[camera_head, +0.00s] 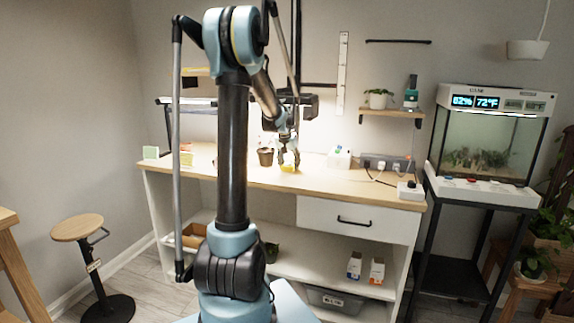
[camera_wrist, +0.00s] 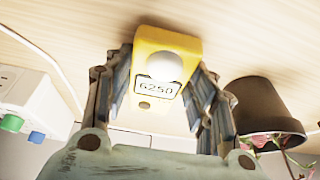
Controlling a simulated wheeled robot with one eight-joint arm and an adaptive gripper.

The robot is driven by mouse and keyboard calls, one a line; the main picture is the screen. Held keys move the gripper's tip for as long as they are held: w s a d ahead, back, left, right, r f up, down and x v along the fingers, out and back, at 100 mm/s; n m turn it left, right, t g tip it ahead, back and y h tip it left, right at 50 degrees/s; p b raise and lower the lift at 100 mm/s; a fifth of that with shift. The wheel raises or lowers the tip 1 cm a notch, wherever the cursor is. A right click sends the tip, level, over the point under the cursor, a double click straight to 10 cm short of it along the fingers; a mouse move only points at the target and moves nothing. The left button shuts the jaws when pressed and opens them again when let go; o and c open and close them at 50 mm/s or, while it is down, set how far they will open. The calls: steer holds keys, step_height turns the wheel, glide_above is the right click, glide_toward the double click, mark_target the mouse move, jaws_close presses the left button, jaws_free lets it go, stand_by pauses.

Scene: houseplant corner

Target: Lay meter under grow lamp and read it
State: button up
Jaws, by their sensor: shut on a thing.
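The meter (camera_wrist: 160,50) is a yellow box with a white dome and a display that reads 6250. In the wrist view it sits between the two fingers of my gripper (camera_wrist: 162,95), which is shut on it. In the head view my gripper (camera_head: 289,163) is low over the wooden bench top, and the yellow meter (camera_head: 288,168) shows small at its fingertips. The meter is against or very close to the wood; I cannot tell whether it touches. A dark lamp head (camera_head: 297,105) on a post stands above the bench, with bright light near my gripper.
A dark plant pot (camera_wrist: 265,105) is close beside the gripper, and it also shows in the head view (camera_head: 265,157). A white box with coloured knobs (camera_wrist: 35,105) is on the other side. A power strip (camera_head: 386,163) with cords lies at the bench's right.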

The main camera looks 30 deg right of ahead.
steer(key=o, duration=1.2)
steer(key=shift+o, duration=0.2)
